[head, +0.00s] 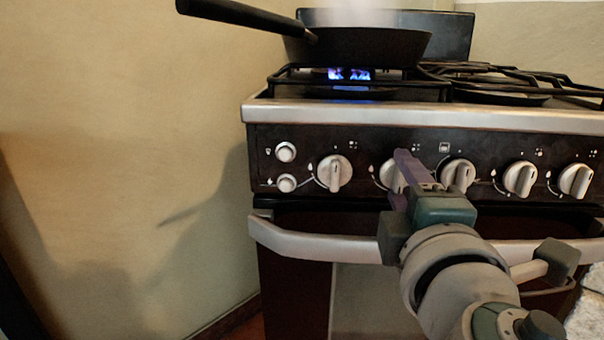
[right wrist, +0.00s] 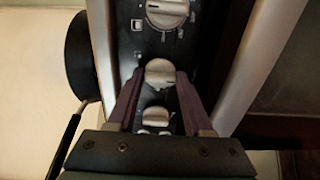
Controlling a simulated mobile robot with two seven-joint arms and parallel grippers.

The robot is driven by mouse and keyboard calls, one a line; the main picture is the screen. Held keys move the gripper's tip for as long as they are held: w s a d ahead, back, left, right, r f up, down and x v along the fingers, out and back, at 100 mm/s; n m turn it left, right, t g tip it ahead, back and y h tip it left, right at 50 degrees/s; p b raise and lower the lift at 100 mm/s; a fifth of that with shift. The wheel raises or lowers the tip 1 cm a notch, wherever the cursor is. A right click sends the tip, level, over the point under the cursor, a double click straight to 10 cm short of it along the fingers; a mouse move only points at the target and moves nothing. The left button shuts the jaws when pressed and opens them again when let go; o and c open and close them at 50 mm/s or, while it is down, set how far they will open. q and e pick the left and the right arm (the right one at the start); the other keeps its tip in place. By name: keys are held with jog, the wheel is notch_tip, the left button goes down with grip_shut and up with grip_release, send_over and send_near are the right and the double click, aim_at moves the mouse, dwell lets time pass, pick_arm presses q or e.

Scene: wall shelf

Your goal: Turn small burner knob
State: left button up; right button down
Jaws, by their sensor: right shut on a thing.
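The stove's front panel (head: 380,143) carries a row of several silver knobs. My right gripper (head: 402,163) reaches the second knob from the left (head: 388,177), which it partly hides in the head view. In the right wrist view, my right gripper's purple fingers (right wrist: 160,77) are on either side of that knob (right wrist: 160,70) and shut on it. The first knob (head: 334,173) stands to its left, its ridge about upright. The third knob (head: 458,175) stands to its right. I cannot tell which knob is the small burner's. My left gripper is not in view.
A steaming black pan (head: 365,47) sits over a lit blue flame (head: 350,75), its handle (head: 245,17) pointing left. Two round buttons (head: 286,152) are at the panel's left end. The oven handle (head: 315,243) juts out below the knobs. A bare wall (head: 120,130) is left.

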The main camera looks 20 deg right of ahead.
dwell(0.3)
jog(key=shift+c, duration=1.6)
grip_release()
jog(key=b+v, duration=0.1)
jog(key=v, duration=0.9)
